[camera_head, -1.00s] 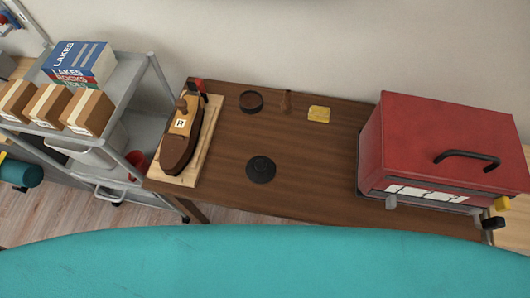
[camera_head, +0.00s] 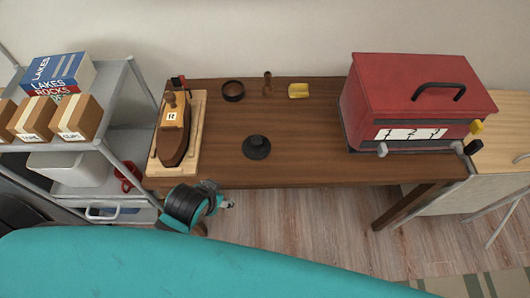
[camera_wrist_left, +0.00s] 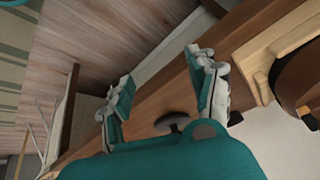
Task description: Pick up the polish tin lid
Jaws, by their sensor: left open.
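The polish tin lid (camera_head: 257,148), a dark round disc with a raised knob, lies on the brown wooden table (camera_head: 310,172) near its front edge. An open round dark tin (camera_head: 232,92) stands farther back. My left gripper (camera_head: 228,204) is in front of the table's front edge, left of the lid and apart from it. In the left wrist view my left gripper (camera_wrist_left: 160,70) has its fingers spread with nothing between them, and a dark disc that looks like the lid (camera_wrist_left: 173,122) shows partly beyond my wrist. My right gripper is not in view.
A model boat (camera_head: 173,135) on a wooden board stands left of the lid. A red toolbox (camera_head: 415,105) fills the table's right part. A small brown tool (camera_head: 267,82) and a yellow block (camera_head: 298,90) lie at the back. A grey shelf cart (camera_head: 120,140) stands left.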

